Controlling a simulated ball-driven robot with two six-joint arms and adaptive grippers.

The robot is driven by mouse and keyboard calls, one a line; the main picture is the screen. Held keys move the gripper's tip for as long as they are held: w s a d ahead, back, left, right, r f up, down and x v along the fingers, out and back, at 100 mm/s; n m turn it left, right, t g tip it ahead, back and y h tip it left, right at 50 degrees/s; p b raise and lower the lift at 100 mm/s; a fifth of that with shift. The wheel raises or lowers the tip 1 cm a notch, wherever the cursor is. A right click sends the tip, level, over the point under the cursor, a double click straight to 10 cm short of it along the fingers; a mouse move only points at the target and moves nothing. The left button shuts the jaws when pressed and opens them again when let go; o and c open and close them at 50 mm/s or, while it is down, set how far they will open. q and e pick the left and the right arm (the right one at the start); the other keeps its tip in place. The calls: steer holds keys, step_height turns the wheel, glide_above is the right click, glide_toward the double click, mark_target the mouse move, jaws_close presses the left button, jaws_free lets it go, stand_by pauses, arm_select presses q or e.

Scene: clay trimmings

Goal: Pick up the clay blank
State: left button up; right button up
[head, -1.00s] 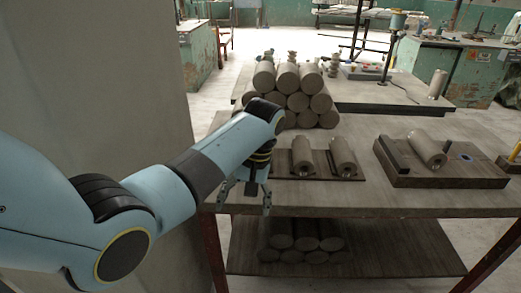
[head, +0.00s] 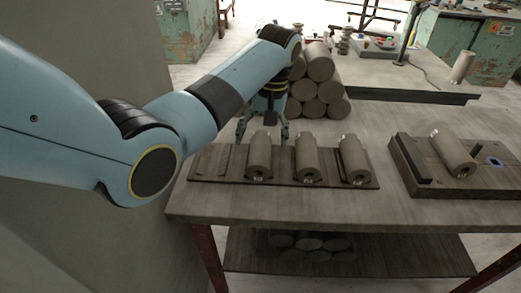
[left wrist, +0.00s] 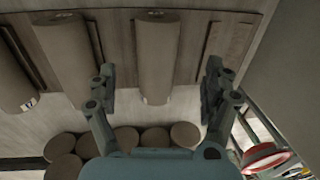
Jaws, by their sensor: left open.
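Several grey-brown clay blanks lie on a long dark board (head: 222,173) on the table. The leftmost blank (head: 258,157) is beside an empty slot at the board's left end. My left gripper (head: 263,135) is open behind and above that blank. In the left wrist view, this blank (left wrist: 157,55) shows between the open fingers (left wrist: 160,95), with a gap on each side. Two more blanks are on the board to its right in the head view, a middle one (head: 306,157) and a right one (head: 353,159). My right gripper is not in view.
A stack of clay cylinders (head: 325,90) stands close behind the gripper, partly hidden by my arm. A thick wooden block (head: 440,180) with another cylinder (head: 453,153) is at the right. More cylinders lie on the lower shelf (head: 350,258). The table front (head: 330,205) is clear.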

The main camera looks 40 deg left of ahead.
mark_target(261, 155)
arm_select(q)
step_height(261, 155, down, 2)
steer(key=shift+s, duration=0.15)
steer(key=shift+f, duration=0.35)
steer(key=f, duration=0.4)
steer(key=shift+s+a+f, duration=0.1)
steer(key=shift+s+f, duration=0.1)
steer(key=shift+f, duration=0.2)
steer(key=c, duration=0.4)
jaws_close()
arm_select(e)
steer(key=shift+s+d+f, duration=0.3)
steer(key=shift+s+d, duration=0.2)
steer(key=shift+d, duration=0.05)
